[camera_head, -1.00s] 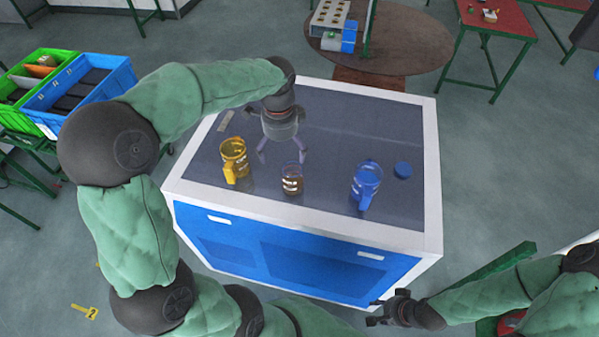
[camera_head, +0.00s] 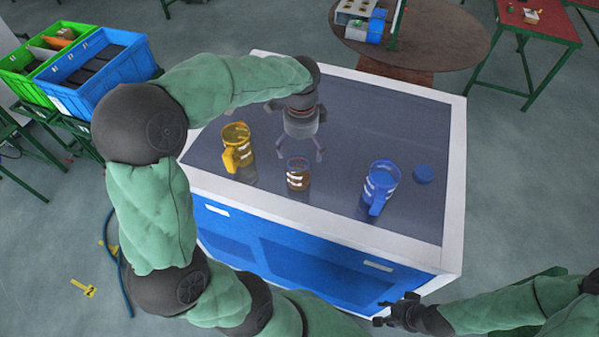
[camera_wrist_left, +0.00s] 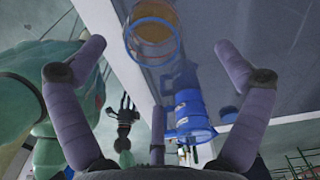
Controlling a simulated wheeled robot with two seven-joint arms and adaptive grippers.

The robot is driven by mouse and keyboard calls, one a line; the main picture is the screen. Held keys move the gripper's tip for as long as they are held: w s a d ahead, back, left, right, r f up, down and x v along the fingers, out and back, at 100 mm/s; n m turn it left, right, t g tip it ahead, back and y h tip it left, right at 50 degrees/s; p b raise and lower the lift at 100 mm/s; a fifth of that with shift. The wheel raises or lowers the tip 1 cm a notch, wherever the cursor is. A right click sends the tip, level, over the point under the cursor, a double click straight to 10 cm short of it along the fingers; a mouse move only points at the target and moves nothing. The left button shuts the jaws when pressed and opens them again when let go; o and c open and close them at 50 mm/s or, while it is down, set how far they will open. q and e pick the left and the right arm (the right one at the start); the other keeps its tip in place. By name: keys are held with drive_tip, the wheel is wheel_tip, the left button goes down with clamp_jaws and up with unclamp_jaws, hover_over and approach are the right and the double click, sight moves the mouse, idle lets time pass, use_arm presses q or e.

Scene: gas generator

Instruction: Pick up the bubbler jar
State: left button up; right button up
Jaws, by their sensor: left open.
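Three jars stand on the dark tabletop: a yellow one with a handle (camera_head: 237,152), a small clear one with brown contents (camera_head: 298,174), and a blue one with a handle (camera_head: 379,186). I cannot tell by label which is the bubbler jar. My left gripper (camera_head: 302,155) is open and empty, pointing down just behind the small clear jar. In the left wrist view this jar (camera_wrist_left: 152,32) shows its round rim ahead between the spread fingers, with the blue jar (camera_wrist_left: 188,104) beyond. My right gripper (camera_head: 392,311) is open and empty, off the table's front right.
The table has a white rim (camera_head: 452,170). The back of its top is clear. Blue (camera_head: 95,80) and green bins stand at left, and a round brown table (camera_head: 455,45) stands behind.

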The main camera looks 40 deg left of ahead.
sight(299, 171)
use_arm(q)
wheel_tip(299, 171, down, 3)
drive_tip(key=shift+r, duration=0.1)
drive_tip(key=f, duration=0.2)
drive_tip(key=s+f+p, duration=0.1)
drive_tip(key=f, duration=0.1)
drive_tip(key=shift+a+f, duration=0.1)
drive_tip(key=shift+f, duration=0.55)
drive_tip(key=c, duration=1.6)
drive_tip(key=shift+o, duration=0.2)
